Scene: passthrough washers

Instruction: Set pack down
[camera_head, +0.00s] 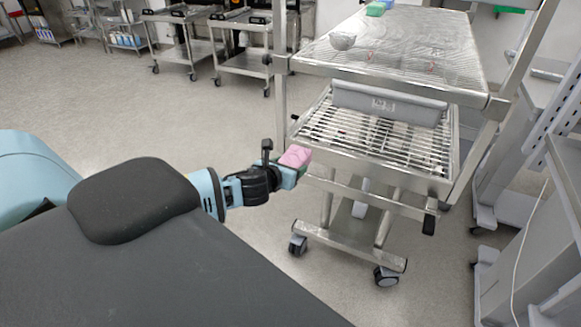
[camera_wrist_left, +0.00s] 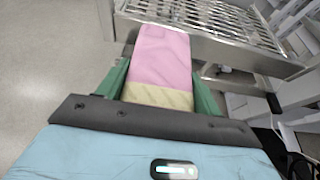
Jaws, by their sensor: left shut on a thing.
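The pack (camera_head: 295,156) is a small pink block in the head view, held at the end of my left arm. In the left wrist view the pack (camera_wrist_left: 160,58) is pink with a pale yellow band at its near end. My left gripper (camera_head: 290,170) is shut on it, with green fingers on both sides in the left wrist view (camera_wrist_left: 160,88). The pack is beside the left front corner of a steel cart's wire rack (camera_head: 375,165), apart from the floor. My right gripper is not in view.
A grey box (camera_head: 388,103) lies at the back of the rack. Steel trolleys (camera_head: 185,40) stand behind. Open floor (camera_head: 130,110) lies left of the cart.

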